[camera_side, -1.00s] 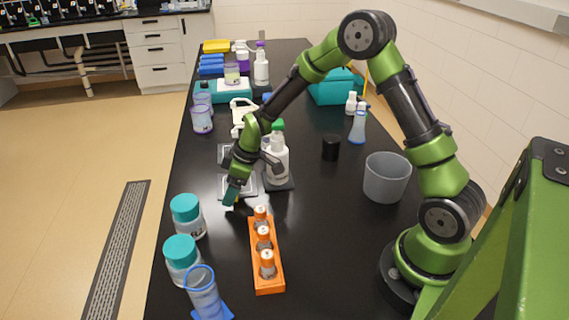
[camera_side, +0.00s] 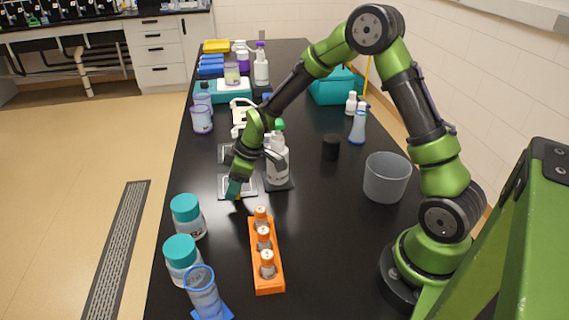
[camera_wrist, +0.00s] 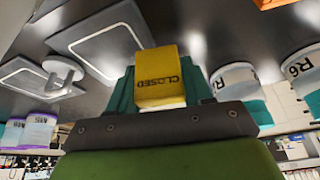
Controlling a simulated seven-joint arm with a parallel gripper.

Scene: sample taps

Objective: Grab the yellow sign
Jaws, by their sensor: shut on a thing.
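The yellow sign (camera_wrist: 157,77) reads "CLOSED", upside down in the wrist view. It sits between the teal fingers of my gripper (camera_wrist: 160,95), which is shut on it. In the side view my gripper (camera_side: 233,190) points down over the black bench, by the front edge of a square grey plate. Whether the sign still touches the bench is hard to tell.
An orange rack (camera_side: 268,280) with several small vials stands in front of my gripper. Teal-capped jars (camera_side: 188,222) stand to its left. A white bottle (camera_side: 277,165) stands close on its right. A grey beaker (camera_side: 387,180) is farther right.

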